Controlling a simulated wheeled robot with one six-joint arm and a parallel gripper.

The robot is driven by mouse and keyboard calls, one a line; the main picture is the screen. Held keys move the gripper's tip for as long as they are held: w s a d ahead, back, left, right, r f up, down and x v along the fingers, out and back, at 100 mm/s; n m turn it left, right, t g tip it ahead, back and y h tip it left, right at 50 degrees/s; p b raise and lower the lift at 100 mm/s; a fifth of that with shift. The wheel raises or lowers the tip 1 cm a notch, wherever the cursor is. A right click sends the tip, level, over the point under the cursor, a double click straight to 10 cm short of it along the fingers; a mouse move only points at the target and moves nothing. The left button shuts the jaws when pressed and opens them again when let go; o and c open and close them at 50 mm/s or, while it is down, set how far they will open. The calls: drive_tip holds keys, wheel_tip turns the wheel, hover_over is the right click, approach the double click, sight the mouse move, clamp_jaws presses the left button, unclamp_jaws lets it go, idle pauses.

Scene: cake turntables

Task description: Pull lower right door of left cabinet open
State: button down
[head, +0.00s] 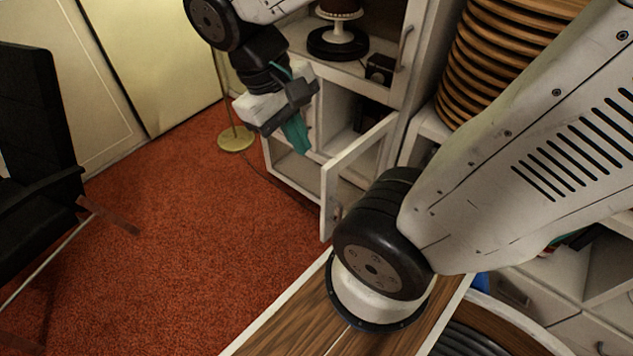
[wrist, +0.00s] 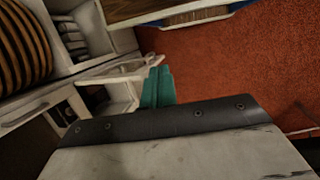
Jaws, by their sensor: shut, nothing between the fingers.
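The left cabinet (head: 317,168) is white and stands at the back middle in the head view. Its lower right door (head: 327,203), with a white frame, stands swung outward, and the compartment behind it is exposed. In the wrist view the open door (wrist: 122,74) shows left of the fingers. My gripper (head: 299,139) is shut and empty, its teal fingertips pointing down in front of the cabinet's lower part, left of the door's free edge. The fingertips (wrist: 158,86) are together in the wrist view. I cannot tell whether they touch the door.
A cake stand (head: 340,32) on a black turntable sits on the cabinet's upper shelf. Stacked wooden discs (head: 500,55) stand to the right. A brass lamp base (head: 236,138) is on the red carpet (head: 180,230) left of the cabinet. A black chair (head: 35,140) is at far left. Open carpet lies between.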

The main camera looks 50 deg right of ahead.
drive_tip(key=w+d+f+m+y, duration=0.1)
drive_tip(key=w+d+f, duration=0.2)
drive_tip(key=w, duration=0.2)
drive_tip(key=w+d+f+y, duration=0.1)
drive_tip(key=w+d+f, duration=0.2)
drive_tip(key=w, duration=0.2)
drive_tip(key=w+d+f+g, duration=0.1)
drive_tip(key=w+d+f, duration=0.35)
drive_tip(key=f, duration=0.45)
drive_tip(key=w+d+f+g, duration=0.1)
drive_tip(key=w+d+f, duration=0.2)
drive_tip(key=d+f, duration=0.35)
drive_tip(key=s+a+x, duration=0.1)
drive_tip(key=a+x, duration=0.1)
drive_tip(key=x, duration=1.1)
drive_tip(key=shift+s+a+r+n, duration=0.15)
drive_tip(key=shift+s+r+n, duration=0.15)
drive_tip(key=shift+s+n, duration=0.15)
drive_tip(key=shift+s, duration=0.1)
